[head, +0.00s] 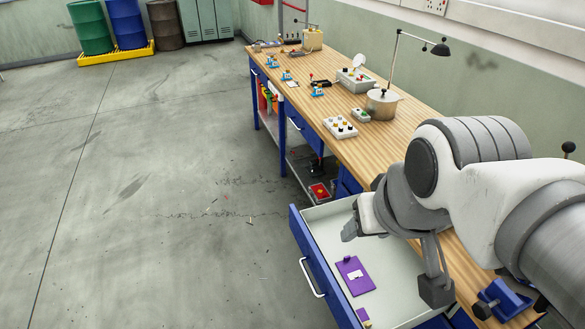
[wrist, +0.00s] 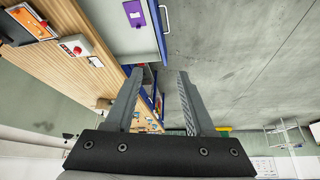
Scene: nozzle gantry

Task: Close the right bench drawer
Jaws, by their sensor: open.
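The right bench drawer (head: 318,262) is pulled well out from the bench at the bottom of the head view. It has a blue front, a pale interior and a white bar handle (head: 312,279). A purple plate (head: 355,275) lies inside it. In the wrist view the drawer (wrist: 161,32) shows at the top, with its handle and the purple plate. My gripper (head: 350,229) is over the drawer's far part in the head view, partly hidden by my wrist. In the wrist view my gripper (wrist: 156,73) has its fingers wide apart with nothing between them.
The wooden bench top (head: 330,95) carries a metal pot (head: 382,104), a button box (head: 341,127), a lamp (head: 440,48) and small tools. A blue vise (head: 502,300) is at the near right. The floor (head: 150,190) left of the drawer is clear apart from small debris.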

